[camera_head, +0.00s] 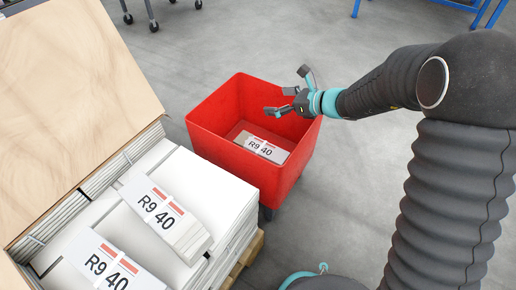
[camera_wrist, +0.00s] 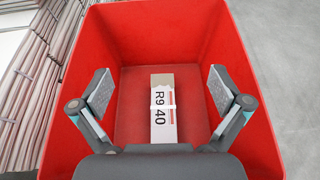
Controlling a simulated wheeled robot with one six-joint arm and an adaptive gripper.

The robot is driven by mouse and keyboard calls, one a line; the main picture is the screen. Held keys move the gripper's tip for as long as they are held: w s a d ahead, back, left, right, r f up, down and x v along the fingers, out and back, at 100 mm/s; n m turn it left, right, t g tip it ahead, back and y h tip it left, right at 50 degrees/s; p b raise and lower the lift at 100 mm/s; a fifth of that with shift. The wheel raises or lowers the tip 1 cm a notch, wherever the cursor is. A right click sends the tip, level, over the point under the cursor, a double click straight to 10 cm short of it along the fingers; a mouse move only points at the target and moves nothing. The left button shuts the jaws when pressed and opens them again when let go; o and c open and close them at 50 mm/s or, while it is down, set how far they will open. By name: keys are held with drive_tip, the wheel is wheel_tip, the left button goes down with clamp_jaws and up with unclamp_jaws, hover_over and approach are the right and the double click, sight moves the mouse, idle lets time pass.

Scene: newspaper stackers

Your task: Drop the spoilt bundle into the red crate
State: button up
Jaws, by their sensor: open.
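The red crate (camera_head: 235,168) stands on the floor right of the stacked newspapers. A bundle labelled R9 40 (camera_head: 263,148) lies flat on the crate's bottom. In the wrist view the bundle (camera_wrist: 163,108) lies between and below my fingers, apart from them, with the red crate (camera_wrist: 150,30) around it. My gripper (camera_head: 288,102) is open and empty above the crate, near its far right rim. In the wrist view my gripper (camera_wrist: 160,92) shows its two pads wide apart. No damage shows on the visible side of the bundle.
Two more R9 40 bundles (camera_head: 165,215) (camera_head: 110,265) lie on the white newspaper stack (camera_head: 215,182), which rests on a wooden pallet (camera_head: 244,262). Blue-legged furniture (camera_head: 480,8) is far off.

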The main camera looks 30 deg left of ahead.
drive_tip(key=v, duration=0.8)
drive_tip(key=shift+d, duration=0.2)
drive_tip(key=shift+r, duration=0.1)
